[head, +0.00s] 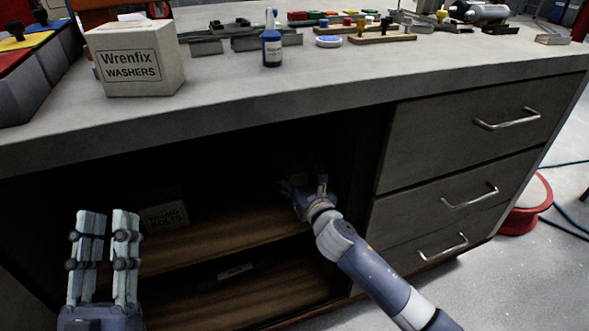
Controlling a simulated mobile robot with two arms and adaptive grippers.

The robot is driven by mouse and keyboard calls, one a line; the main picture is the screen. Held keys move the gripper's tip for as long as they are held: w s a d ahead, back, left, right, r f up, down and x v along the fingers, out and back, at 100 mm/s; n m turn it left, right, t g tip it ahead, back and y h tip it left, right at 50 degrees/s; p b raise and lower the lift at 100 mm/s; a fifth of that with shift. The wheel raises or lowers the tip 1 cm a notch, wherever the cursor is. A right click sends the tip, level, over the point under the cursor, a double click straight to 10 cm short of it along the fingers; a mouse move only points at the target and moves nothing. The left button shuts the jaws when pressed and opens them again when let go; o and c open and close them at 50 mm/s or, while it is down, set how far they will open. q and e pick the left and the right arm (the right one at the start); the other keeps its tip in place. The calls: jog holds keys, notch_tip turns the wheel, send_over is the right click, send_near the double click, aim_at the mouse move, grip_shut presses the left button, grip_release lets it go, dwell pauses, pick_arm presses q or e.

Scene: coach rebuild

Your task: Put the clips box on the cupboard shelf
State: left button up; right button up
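I cannot make out a clips box in the head view. The cupboard shelf (222,240) is a brown wooden board inside the dark open cupboard under the bench. My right gripper (300,184) reaches into the cupboard opening, above the right part of this shelf. Its fingers are in shadow, so I cannot tell whether they are open or shut or hold anything. My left gripper (108,222) points up at the lower left in front of the cupboard. Its fingers are apart with a narrow gap, and nothing is between them.
A Wrenfix bolts box (165,217) stands on the shelf's left part. A Wrenfix washers box (138,62) and a blue bottle (272,46) stand on the bench top (330,83). Closed drawers (450,150) are right of the opening. A dark item (237,271) lies on the lower board.

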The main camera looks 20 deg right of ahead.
jog(key=shift+r, duration=0.1)
jog(key=shift+s+r, duration=0.1)
jog(key=shift+s, duration=0.05)
jog(key=s+p, duration=0.1)
jog(key=s, duration=0.4)
jog(key=s+p, duration=0.1)
jog(key=s, duration=0.4)
jog(key=shift+s+d, duration=0.2)
jog(key=shift+s, duration=0.05)
pick_arm(q)
jog(key=w+f+g+y, duration=0.1)
jog(key=w+f+g, duration=0.2)
jog(key=f+g, duration=0.3)
notch_tip(320, 180, down, 4)
jog(key=shift+a+r+y, duration=0.1)
jog(key=shift+a+y, duration=0.15)
jog(key=shift+y, duration=0.15)
pick_arm(e)
jog(key=s+a+r+m+y, duration=0.1)
jog(key=s+a+r+m, duration=0.1)
jog(key=m, duration=0.9)
jog(key=s+a+r+m+y, duration=0.1)
jog(key=s+m, duration=0.4)
jog(key=m, duration=0.6)
jog(key=s+a+r+m+y, duration=0.2)
jog(key=a+m, duration=0.3)
jog(key=m, duration=0.6)
jog(key=shift+s+a+r+m, duration=0.15)
jog(key=shift+s+r+m, duration=0.25)
jog(key=shift+s+r, duration=0.5)
